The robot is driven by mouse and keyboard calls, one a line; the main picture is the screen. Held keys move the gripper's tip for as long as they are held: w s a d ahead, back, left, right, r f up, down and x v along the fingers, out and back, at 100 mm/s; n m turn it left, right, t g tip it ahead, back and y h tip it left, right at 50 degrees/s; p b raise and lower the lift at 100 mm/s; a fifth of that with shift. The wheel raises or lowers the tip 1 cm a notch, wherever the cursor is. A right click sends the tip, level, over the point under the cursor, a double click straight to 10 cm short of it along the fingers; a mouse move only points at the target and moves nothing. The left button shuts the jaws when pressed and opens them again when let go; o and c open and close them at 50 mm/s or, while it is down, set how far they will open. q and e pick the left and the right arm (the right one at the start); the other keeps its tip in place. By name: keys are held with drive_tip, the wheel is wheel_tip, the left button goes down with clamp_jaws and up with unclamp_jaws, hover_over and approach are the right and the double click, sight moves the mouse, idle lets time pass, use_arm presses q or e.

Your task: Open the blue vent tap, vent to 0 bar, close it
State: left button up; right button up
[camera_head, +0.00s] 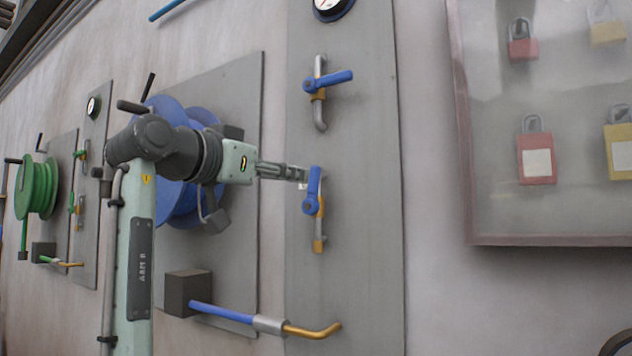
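Two taps with blue levers sit on a grey panel (362,200). The upper tap's blue lever (336,80) lies nearly level, across its pipe. The lower tap's blue lever (313,186) stands nearly upright, along its pipe, with a brass outlet below. Which one is the vent tap is not marked. A dial gauge (331,4) above them is cut off by the top edge; its reading cannot be made out. Contact and finger gap are unclear.
A green reel (36,187) is farther left. A clear-fronted case (560,235) with padlocks hangs at the right. The panel right of the taps is clear.

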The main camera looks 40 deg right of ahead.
sight(312, 179)
use_arm(q)
drive_tip(key=shift+s+a+f+g+y+p, duration=0.15)
drive_tip(key=shift+s+a+f+g, duration=0.2)
drive_tip(key=shift+s+a, duration=0.25)
drive_tip(key=shift+s+a+f+g+y+p, duration=0.2)
drive_tip(key=shift+s+a+g, duration=0.2)
drive_tip(key=shift+s, duration=0.2)
use_arm(e)
drive_tip(key=x, duration=0.7)
drive_tip(key=shift+w+d, duration=0.1)
drive_tip(key=shift+d, duration=0.1)
drive_tip(key=shift+c, duration=0.4)
clamp_jaws()
